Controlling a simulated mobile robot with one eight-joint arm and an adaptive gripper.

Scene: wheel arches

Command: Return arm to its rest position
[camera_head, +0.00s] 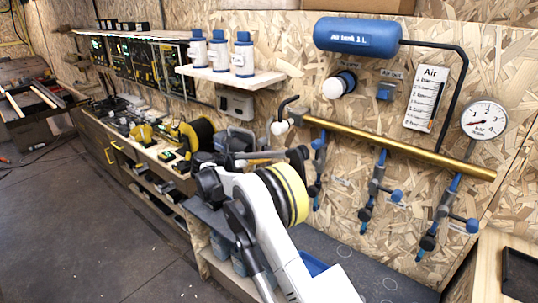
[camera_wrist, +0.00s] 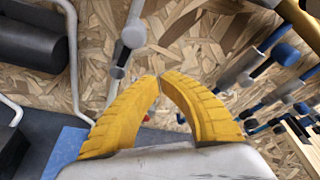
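In the wrist view my gripper (camera_wrist: 160,78) has two curved yellow fingers. Their tips meet, and nothing shows between them. The tips point at the chipboard wall (camera_wrist: 180,45), where pipes and blue-handled valves hang. In the head view my white arm (camera_head: 262,215) reaches up from the bottom middle over the dark worktop, with a yellow and black band at its joint. The arm is bent and stretched out in front of the wall. My gripper's fingers cannot be made out in the head view.
A brass pipe (camera_head: 400,147) with several blue valves runs along the wall at right. A blue air tank (camera_head: 357,37) and a gauge (camera_head: 484,118) hang there. A shelf (camera_head: 230,79) holds three bottles. A cluttered workbench (camera_head: 150,150) runs left; the floor (camera_head: 80,225) is clear.

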